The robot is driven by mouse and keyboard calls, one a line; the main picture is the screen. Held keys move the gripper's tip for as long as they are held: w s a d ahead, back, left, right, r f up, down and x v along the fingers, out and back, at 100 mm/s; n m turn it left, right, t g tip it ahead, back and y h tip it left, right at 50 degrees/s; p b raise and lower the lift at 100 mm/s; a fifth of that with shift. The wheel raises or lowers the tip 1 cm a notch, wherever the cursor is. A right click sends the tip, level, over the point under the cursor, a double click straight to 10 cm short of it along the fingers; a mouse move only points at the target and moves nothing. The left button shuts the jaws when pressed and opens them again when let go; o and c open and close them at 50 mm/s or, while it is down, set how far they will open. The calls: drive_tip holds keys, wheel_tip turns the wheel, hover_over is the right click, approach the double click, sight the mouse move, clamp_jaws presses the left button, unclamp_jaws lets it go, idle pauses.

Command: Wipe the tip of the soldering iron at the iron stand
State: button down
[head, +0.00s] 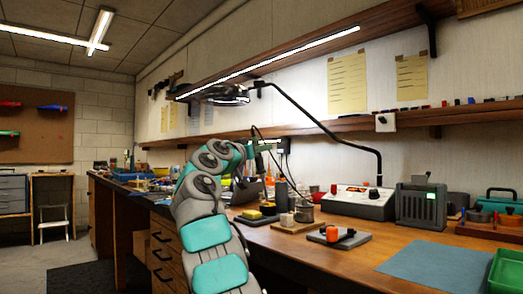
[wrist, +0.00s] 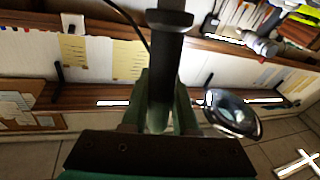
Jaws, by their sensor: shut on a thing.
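My gripper (wrist: 160,108) is shut on the dark, round handle of the soldering iron (wrist: 166,62), which runs up between the green jaws in the wrist view. In the head view my gripper (head: 262,143) is raised above the workbench, with a thin cord hanging near it. The iron's tip cannot be made out.
A lamp (head: 228,94) on a bent arm hangs behind my gripper. A grey station with a display (head: 360,203), a dark boxy unit (head: 420,205) and a small block with an orange knob (head: 332,235) stand to the right. A blue mat (head: 437,265) is bare.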

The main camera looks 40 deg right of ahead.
wheel_tip(320, 180, up, 6)
drive_tip(key=p, duration=0.5)
drive_tip(key=shift+f, duration=0.25)
drive_tip(key=shift+r, duration=0.1)
